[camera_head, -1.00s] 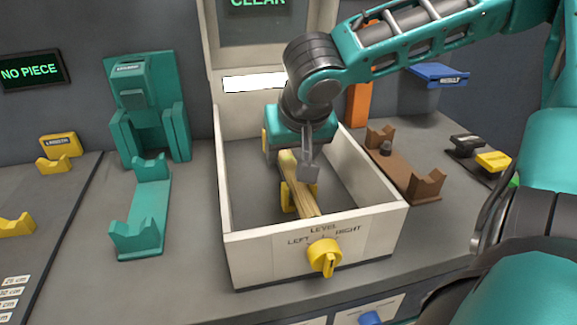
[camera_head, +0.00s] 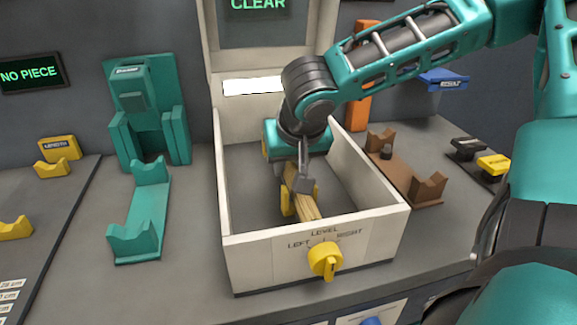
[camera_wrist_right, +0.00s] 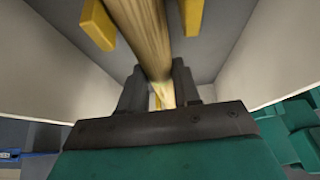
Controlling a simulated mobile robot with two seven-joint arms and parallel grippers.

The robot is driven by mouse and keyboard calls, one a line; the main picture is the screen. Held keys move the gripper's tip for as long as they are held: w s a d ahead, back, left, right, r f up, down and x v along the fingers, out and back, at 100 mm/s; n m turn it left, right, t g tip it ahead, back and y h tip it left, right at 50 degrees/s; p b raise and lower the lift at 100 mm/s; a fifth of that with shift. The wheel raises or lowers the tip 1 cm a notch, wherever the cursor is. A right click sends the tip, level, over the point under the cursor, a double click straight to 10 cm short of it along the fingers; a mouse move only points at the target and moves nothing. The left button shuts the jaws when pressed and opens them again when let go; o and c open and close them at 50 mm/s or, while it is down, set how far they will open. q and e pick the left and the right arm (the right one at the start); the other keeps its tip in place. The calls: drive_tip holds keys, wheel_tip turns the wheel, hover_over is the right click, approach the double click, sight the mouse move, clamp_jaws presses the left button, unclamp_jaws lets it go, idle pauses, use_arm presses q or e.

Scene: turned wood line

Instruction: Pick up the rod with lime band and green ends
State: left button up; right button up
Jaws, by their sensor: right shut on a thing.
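A pale wooden rod (camera_head: 308,208) lies inside the white open box, its near end toward the front wall. My right gripper (camera_head: 303,187) reaches down into the box over the rod. In the right wrist view the rod (camera_wrist_right: 145,35) runs between the two dark fingers (camera_wrist_right: 160,92), which are shut on it. The rod's far part is hidden by my gripper in the head view. I cannot make out a lime band or green ends. My left gripper is not in view.
The white box (camera_head: 229,225) has upright walls around my gripper, a yellow knob (camera_head: 325,260) in front and yellow supports (camera_head: 287,200) inside. A teal cradle (camera_head: 140,215) stands left, a brown cradle (camera_head: 405,175) right. A dark screen (camera_head: 30,73) reads "NO PIECE".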

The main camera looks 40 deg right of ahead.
sight(291, 164)
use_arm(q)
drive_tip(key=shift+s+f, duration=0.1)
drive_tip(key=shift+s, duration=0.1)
use_arm(e)
clamp_jaws()
wheel_tip(291, 164, up, 9)
drive_tip(key=p, duration=0.3)
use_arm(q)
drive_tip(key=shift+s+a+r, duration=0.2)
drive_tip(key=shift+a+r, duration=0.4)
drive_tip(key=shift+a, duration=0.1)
use_arm(e)
drive_tip(key=shift+r, duration=0.5)
